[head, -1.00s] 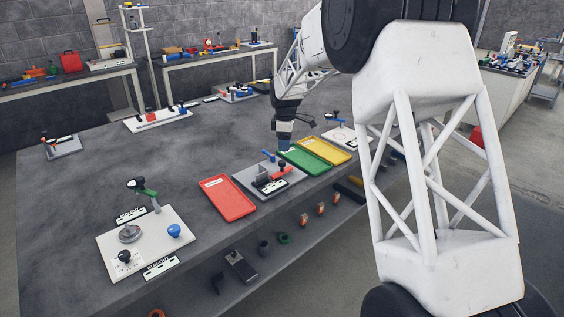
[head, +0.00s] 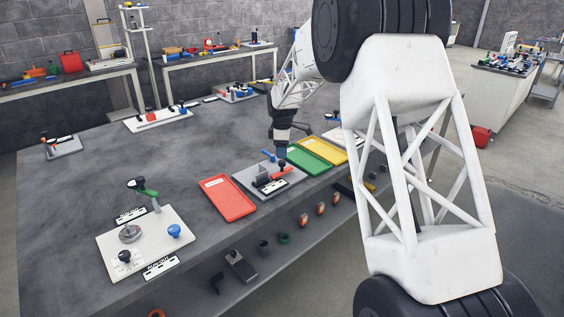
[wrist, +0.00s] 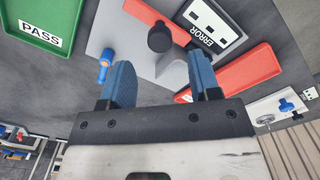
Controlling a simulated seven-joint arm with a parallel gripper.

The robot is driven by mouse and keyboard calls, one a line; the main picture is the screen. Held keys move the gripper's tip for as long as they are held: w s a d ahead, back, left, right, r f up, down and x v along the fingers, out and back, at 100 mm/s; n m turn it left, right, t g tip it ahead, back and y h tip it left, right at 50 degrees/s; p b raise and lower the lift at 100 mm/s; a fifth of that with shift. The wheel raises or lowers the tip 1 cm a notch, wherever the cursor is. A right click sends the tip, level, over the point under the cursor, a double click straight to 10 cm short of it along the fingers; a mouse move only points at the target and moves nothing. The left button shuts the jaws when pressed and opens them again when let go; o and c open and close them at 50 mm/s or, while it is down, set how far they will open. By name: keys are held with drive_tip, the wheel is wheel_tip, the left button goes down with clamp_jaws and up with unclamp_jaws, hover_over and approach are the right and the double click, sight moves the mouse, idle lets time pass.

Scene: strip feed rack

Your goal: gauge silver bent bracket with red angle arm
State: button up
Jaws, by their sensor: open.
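The gauge fixture has a grey base plate (head: 250,190) at the table's front edge. Its red angle arm (head: 283,173) carries an upright black knob (head: 282,163); in the wrist view the red arm (wrist: 181,36) runs beside the black knob (wrist: 159,39). A small grey piece (head: 261,171) at the fixture may be the silver bent bracket, but I cannot tell its shape clearly. My gripper (head: 281,153) is over the fixture's far side.
A green PASS tray (head: 304,160) and yellow tray (head: 323,150) lie right of the fixture, a red tray (head: 227,198) left. Another white fixture (head: 150,245) stands front left.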

sight(282, 161)
drive_tip(key=shift+f, duration=2.7)
clamp_jaws()
